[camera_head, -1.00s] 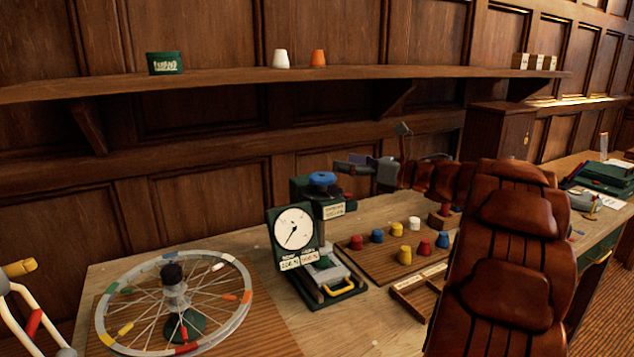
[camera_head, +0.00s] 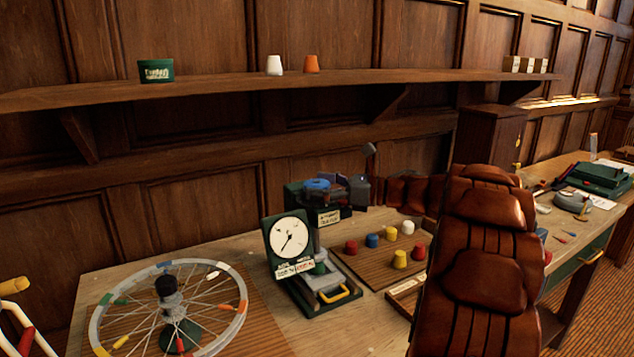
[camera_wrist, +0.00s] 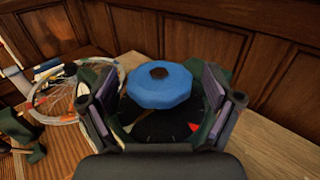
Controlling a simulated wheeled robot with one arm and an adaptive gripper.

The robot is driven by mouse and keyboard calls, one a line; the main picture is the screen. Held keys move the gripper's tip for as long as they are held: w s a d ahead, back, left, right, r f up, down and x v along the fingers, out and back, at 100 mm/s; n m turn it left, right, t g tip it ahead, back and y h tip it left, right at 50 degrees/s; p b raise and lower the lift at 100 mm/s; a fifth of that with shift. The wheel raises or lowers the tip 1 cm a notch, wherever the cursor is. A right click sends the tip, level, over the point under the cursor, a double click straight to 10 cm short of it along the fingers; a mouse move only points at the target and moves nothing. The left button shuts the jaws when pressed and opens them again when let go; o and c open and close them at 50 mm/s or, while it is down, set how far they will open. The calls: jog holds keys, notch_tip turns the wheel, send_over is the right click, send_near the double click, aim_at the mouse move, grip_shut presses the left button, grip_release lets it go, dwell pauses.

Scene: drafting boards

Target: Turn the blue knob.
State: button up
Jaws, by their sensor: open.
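In the wrist view the knob (camera_wrist: 162,85) is a faceted blue disc with a brown centre. My gripper (camera_head: 343,190) is beside the knob at its right in the head view. In the wrist view my gripper (camera_wrist: 162,102) is open, with one finger to the left and one to the right of the knob. A gap shows on both sides, and I cannot tell whether anything touches.
A spoked wheel (camera_head: 237,320) on a stand is left of the device. A board (camera_head: 375,268) with several coloured pegs is at its right. A shelf (camera_head: 220,88) runs along the wall above. The bench between wheel and device is clear.

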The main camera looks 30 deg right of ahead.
jog(key=shift+w+a, duration=0.1)
jog(key=shift+w, duration=0.05)
jog(key=c, duration=1.1)
